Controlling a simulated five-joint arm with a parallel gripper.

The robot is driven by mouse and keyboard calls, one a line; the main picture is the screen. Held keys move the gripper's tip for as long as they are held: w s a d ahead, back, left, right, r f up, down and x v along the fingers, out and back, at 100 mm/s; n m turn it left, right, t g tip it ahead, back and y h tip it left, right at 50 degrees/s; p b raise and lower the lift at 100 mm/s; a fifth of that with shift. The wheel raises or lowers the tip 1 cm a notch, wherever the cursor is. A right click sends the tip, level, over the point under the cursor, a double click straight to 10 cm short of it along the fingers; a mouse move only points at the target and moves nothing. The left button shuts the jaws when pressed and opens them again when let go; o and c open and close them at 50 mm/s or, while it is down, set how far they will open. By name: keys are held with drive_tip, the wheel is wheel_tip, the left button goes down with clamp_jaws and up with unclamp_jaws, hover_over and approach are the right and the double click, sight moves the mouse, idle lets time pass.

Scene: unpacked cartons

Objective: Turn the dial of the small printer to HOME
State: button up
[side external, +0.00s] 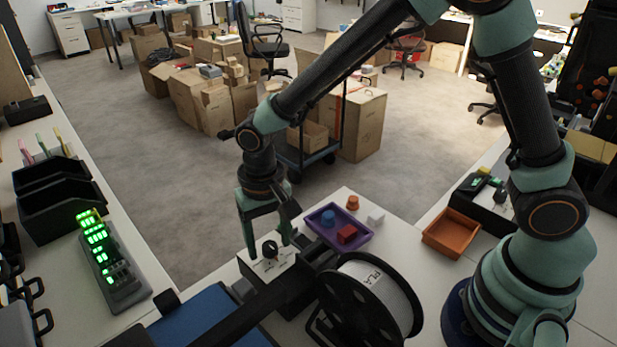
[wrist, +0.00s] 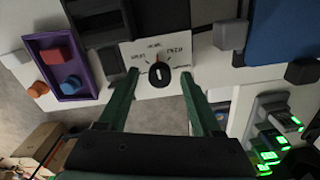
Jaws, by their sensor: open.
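The small printer's white panel (side external: 262,271) carries a black dial (side external: 270,248). In the wrist view the dial (wrist: 157,76) sits centrally on the panel (wrist: 150,92), with small printed labels in an arc above it. The middle and right labels look like HOME and FEED; the left one is too small to read surely. A pale mark shows on the dial and a small red mark above it, but its exact setting is unclear. My gripper (side external: 266,243) is open above the panel, a green finger on either side of the dial, apparently not touching it; it also shows in the wrist view (wrist: 160,84).
A purple tray (side external: 363,240) with a blue and a red piece lies beside the printer. A black filament spool (side external: 415,310) stands close in front. An orange bin (side external: 451,233) is further right. A green-lit device (side external: 128,290) is at left.

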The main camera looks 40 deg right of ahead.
sight(269, 245)
wheel_tip(269, 245, up, 12)
idle(0.6)
drive_tip(key=s+d+r+n+t, duration=0.1)
drive_tip(key=s+d+r+t, duration=0.1)
drive_tip(key=d, duration=0.7)
drive_tip(key=s+d+r+n+t, duration=0.2)
drive_tip(key=s+d+r+t, duration=0.1)
drive_tip(key=d, duration=0.6)
drive_tip(key=s+r, duration=0.1)
drive_tip(key=s, duration=0.1)
drive_tip(key=shift+s+d+t, duration=0.3)
